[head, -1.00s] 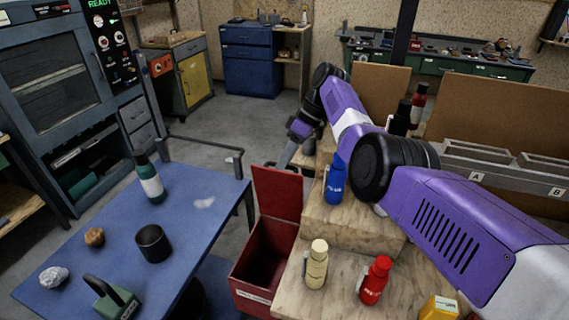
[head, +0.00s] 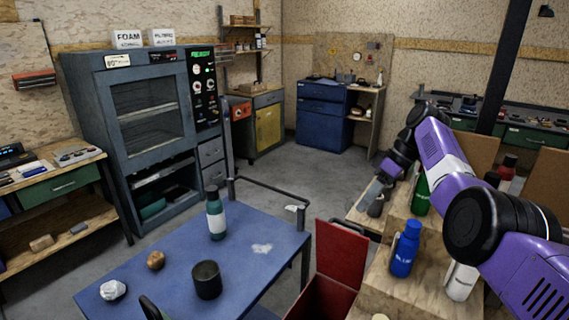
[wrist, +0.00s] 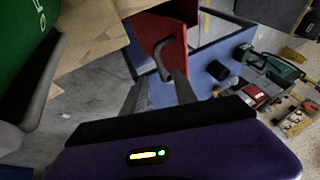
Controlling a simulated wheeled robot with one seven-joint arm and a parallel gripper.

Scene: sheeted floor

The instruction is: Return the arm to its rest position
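My purple arm reaches in from the right in the head view, over the stepped wooden stand (head: 395,285). My gripper (head: 374,198) is at its far end, beside a green bottle (head: 421,196) and beyond a blue bottle (head: 405,250).
A red bin with a raised lid (head: 342,252) stands left of the stand. A blue table (head: 240,275) holds a teal-and-white bottle (head: 216,214), a dark cup (head: 207,280) and small lumps. A white bottle (head: 461,280) stands under my arm. Floor (head: 320,175) beyond is clear.

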